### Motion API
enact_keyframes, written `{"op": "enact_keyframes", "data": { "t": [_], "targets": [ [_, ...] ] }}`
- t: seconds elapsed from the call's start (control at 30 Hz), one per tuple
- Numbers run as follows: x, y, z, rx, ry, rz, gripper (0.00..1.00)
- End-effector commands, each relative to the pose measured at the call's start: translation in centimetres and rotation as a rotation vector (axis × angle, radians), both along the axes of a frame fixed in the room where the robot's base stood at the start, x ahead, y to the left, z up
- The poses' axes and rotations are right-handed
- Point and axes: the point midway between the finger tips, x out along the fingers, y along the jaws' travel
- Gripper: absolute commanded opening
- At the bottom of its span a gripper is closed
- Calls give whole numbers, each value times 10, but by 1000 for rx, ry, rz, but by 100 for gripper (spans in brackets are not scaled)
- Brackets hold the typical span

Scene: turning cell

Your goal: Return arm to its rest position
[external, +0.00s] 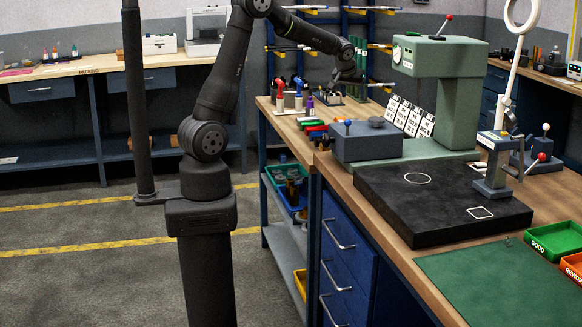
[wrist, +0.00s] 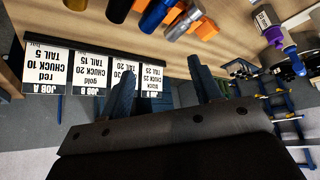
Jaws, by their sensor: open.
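My arm rises from its dark base column on the left of the external view and bends over to the right. My gripper (external: 340,88) hangs in the air near the back end of the wooden bench (external: 400,215). In the wrist view its two blue-grey fingers stand apart with nothing held between them (wrist: 163,64). Job cards (wrist: 48,72) with printed chuck and tail numbers show beyond the fingers; the fingers partly cover some of them. The fingertips are small and dark in the external view.
A green machine (external: 440,57) and a black slab (external: 440,205) stand on the bench, with a green GOOD tray (external: 556,239) and an orange REWORK tray (external: 573,267) at right. A dark pole (external: 137,100) rises beside my arm. Floor at left is clear.

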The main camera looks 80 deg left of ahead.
Motion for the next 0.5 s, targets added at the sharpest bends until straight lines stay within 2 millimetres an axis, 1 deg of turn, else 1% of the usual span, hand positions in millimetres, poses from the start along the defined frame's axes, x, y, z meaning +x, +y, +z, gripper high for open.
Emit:
{"op": "enact_keyframes", "data": {
  "t": [0.03, 0.1, 0.5],
  "targets": [
    [2, -12, 2, 0, -1, -24, 58],
    [3, -26, 3, -1, 0, -56, 58],
    [7, -104, 15, 0, -1, -250, 58]
  ]
}}
